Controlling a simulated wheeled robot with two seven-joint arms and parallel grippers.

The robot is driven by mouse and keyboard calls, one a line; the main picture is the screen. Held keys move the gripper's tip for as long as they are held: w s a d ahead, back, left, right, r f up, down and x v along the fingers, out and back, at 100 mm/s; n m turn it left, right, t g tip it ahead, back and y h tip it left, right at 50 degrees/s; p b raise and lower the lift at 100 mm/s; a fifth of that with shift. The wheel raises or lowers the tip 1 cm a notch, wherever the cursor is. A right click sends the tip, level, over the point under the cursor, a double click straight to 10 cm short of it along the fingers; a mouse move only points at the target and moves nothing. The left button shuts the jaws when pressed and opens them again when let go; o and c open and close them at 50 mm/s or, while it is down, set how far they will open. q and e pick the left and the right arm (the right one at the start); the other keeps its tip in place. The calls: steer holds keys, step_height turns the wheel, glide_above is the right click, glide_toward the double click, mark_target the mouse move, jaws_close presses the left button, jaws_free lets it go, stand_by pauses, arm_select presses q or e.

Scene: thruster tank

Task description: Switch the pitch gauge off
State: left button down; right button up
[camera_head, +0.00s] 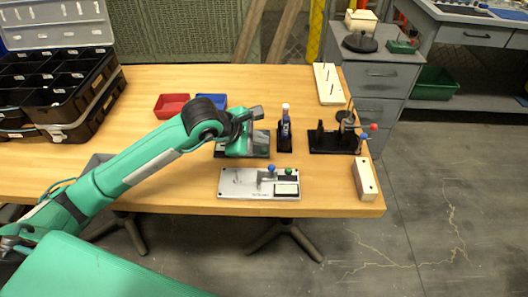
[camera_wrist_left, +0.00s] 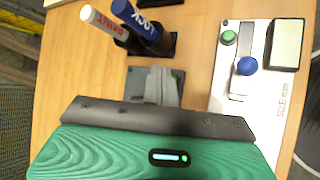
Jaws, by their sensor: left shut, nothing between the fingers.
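A white gauge panel (camera_head: 240,190) lies on the table near its front edge, with a blue knob (camera_head: 272,168), a green button (camera_head: 289,171) and a small display (camera_head: 287,189). In the left wrist view the panel (camera_wrist_left: 228,70) stands at the right, with the blue knob (camera_wrist_left: 248,66), the green button (camera_wrist_left: 228,37) and the display (camera_wrist_left: 286,45), which looks blank. Part of its printed label reads "SIZE". My left gripper (camera_head: 255,114) is shut and empty behind the panel, above the table and apart from it; its fingers (camera_wrist_left: 160,86) also show in the wrist view. My right gripper is out of view.
Two markers, one blue (camera_wrist_left: 145,28) and one white (camera_wrist_left: 105,24), stand in a black holder (camera_head: 284,139) beside my gripper. A dark stand (camera_head: 330,144) is to the right, and a white block (camera_head: 365,180) lies at the right edge. Red (camera_head: 170,105) and blue trays stand behind my arm.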

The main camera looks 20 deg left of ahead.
arm_select(q)
steer(key=shift+f, duration=0.15)
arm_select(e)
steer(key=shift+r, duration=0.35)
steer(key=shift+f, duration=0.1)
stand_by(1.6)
arm_select(q)
steer(key=shift+f+b, duration=0.45)
steer(key=shift+b, duration=0.25)
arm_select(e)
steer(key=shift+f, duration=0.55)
arm_select(q)
steer(key=shift+f+b, duration=0.4)
steer(key=shift+b, duration=0.05)
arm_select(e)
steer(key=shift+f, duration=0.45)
arm_select(q)
steer(key=shift+r, duration=0.15)
steer(key=shift+r+p, duration=0.3)
steer(key=shift+r, duration=0.4)
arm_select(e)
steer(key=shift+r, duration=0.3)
arm_select(q)
steer(key=shift+r, duration=0.1)
steer(key=shift+r+p, duration=1.15)
steer(key=shift+r, duration=1.25)
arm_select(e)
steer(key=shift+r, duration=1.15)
